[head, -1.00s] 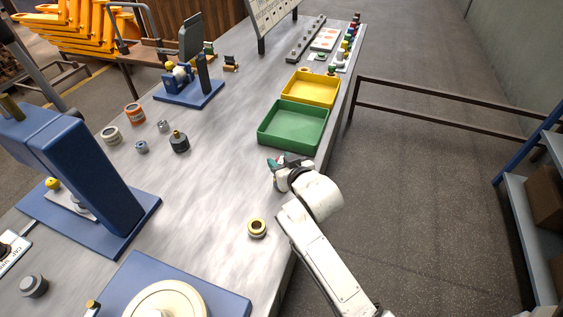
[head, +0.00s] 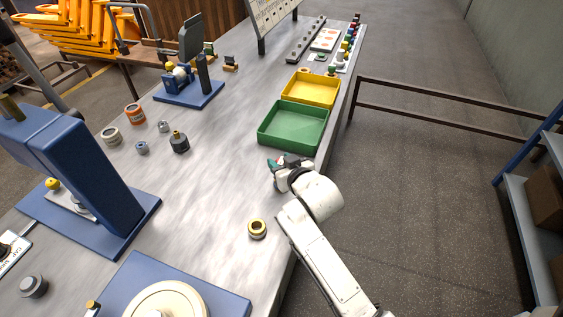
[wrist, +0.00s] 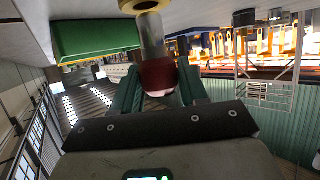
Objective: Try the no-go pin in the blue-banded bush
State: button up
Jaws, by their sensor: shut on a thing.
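My gripper (wrist: 158,92) is shut on a pin (wrist: 152,38) with a dark red end between its teal fingers. A grey shaft runs up from the red end to a yellow-brass collar at the top edge of the wrist view; I cannot tell whether the collar belongs to the pin. In the head view my gripper (head: 278,163) is over the bench, just in front of the green tray. A small bluish-grey ring (head: 142,147) stands at the left middle; I cannot tell whether it is the blue-banded bush. A yellow-topped bush (head: 257,228) stands nearer, beside my arm.
The green tray (head: 262,138) and yellow tray (head: 286,93) lie beyond my gripper. An orange ring (head: 134,113), a pale ring (head: 110,136) and a dark knobbed piece (head: 180,142) stand left. A blue press (head: 85,170) is at near left. The bench middle is clear.

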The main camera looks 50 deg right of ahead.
jog(key=shift+f+b, duration=0.4)
jog(key=shift+f, duration=0.2)
jog(key=shift+r, duration=0.15)
dwell(0.7)
jog(key=shift+r+p, duration=0.7)
jog(key=shift+p, duration=0.05)
jog(key=shift+r, duration=0.1)
jog(key=shift+r+p, duration=2.25)
jog(key=shift+r, duration=0.2)
jog(key=shift+f, duration=0.1)
